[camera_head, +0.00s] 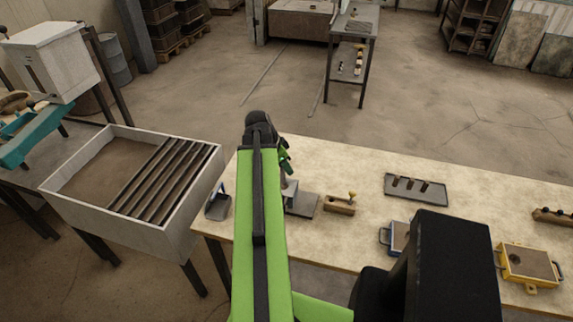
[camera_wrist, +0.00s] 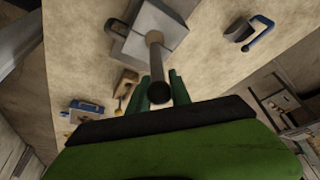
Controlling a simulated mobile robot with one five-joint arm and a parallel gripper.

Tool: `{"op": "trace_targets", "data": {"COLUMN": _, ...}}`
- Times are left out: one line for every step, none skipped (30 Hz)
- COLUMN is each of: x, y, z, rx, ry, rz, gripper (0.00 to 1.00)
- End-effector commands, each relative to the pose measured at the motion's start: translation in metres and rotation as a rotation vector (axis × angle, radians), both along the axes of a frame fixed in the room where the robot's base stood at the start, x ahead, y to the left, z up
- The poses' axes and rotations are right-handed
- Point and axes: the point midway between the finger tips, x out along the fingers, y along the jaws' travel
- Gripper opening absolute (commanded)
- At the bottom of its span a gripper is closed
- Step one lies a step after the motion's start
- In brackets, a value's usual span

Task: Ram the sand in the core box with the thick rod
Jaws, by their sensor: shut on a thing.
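My gripper (camera_wrist: 157,78) has its two green fingers closed on a dark grey rod (camera_wrist: 155,58). The rod's near end looks round and thick; its far end is over or at a grey block (camera_wrist: 150,22) on a flat plate, apparently the core box. In the head view, my arm partly hides the gripper (camera_head: 284,163), just above the grey block, whose plate (camera_head: 304,205) shows on the table.
A wooden block with a yellow knob (camera_head: 340,204) sits right of the plate. Beyond are a grey tray (camera_head: 432,194), a blue-framed box (camera_head: 399,237) and a sand-coloured, yellow-framed box (camera_head: 530,264). A blue-handled item (camera_head: 217,206) is left. Bare tabletop (camera_head: 335,165) lies behind.

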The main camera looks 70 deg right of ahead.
Motion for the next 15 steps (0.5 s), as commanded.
{"op": "trace_targets", "data": {"x": 0.000, "y": 0.000, "z": -0.008, "rx": 0.000, "ry": 0.000, "rz": 0.000, "gripper": 0.00}}
{"op": "trace_targets", "data": {"x": 0.000, "y": 0.000, "z": -0.010, "rx": 0.000, "ry": 0.000, "rz": 0.000, "gripper": 0.00}}
{"op": "trace_targets", "data": {"x": 0.000, "y": 0.000, "z": -0.013, "rx": 0.000, "ry": 0.000, "rz": 0.000, "gripper": 0.00}}
{"op": "trace_targets", "data": {"x": 0.000, "y": 0.000, "z": -0.015, "rx": 0.000, "ry": 0.000, "rz": 0.000, "gripper": 0.00}}
{"op": "trace_targets", "data": {"x": 0.000, "y": 0.000, "z": -0.017, "rx": 0.000, "ry": 0.000, "rz": 0.000, "gripper": 0.00}}
{"op": "trace_targets", "data": {"x": 0.000, "y": 0.000, "z": -0.020, "rx": 0.000, "ry": 0.000, "rz": 0.000, "gripper": 0.00}}
{"op": "trace_targets", "data": {"x": 0.000, "y": 0.000, "z": -0.022, "rx": 0.000, "ry": 0.000, "rz": 0.000, "gripper": 0.00}}
{"op": "trace_targets", "data": {"x": 0.000, "y": 0.000, "z": -0.024, "rx": 0.000, "ry": 0.000, "rz": 0.000, "gripper": 0.00}}
{"op": "trace_targets", "data": {"x": 0.000, "y": 0.000, "z": -0.027, "rx": 0.000, "ry": 0.000, "rz": 0.000, "gripper": 0.00}}
{"op": "trace_targets", "data": {"x": 0.000, "y": 0.000, "z": -0.029, "rx": 0.000, "ry": 0.000, "rz": 0.000, "gripper": 0.00}}
{"op": "trace_targets", "data": {"x": 0.000, "y": 0.000, "z": -0.031, "rx": 0.000, "ry": 0.000, "rz": 0.000, "gripper": 0.00}}
{"op": "trace_targets", "data": {"x": 0.000, "y": 0.000, "z": -0.029, "rx": 0.000, "ry": 0.000, "rz": 0.000, "gripper": 0.00}}
{"op": "trace_targets", "data": {"x": 0.000, "y": 0.000, "z": -0.027, "rx": 0.000, "ry": 0.000, "rz": 0.000, "gripper": 0.00}}
{"op": "trace_targets", "data": {"x": 0.000, "y": 0.000, "z": -0.027, "rx": 0.000, "ry": 0.000, "rz": 0.000, "gripper": 0.00}}
{"op": "trace_targets", "data": {"x": 0.000, "y": 0.000, "z": -0.027, "rx": 0.000, "ry": 0.000, "rz": 0.000, "gripper": 0.00}}
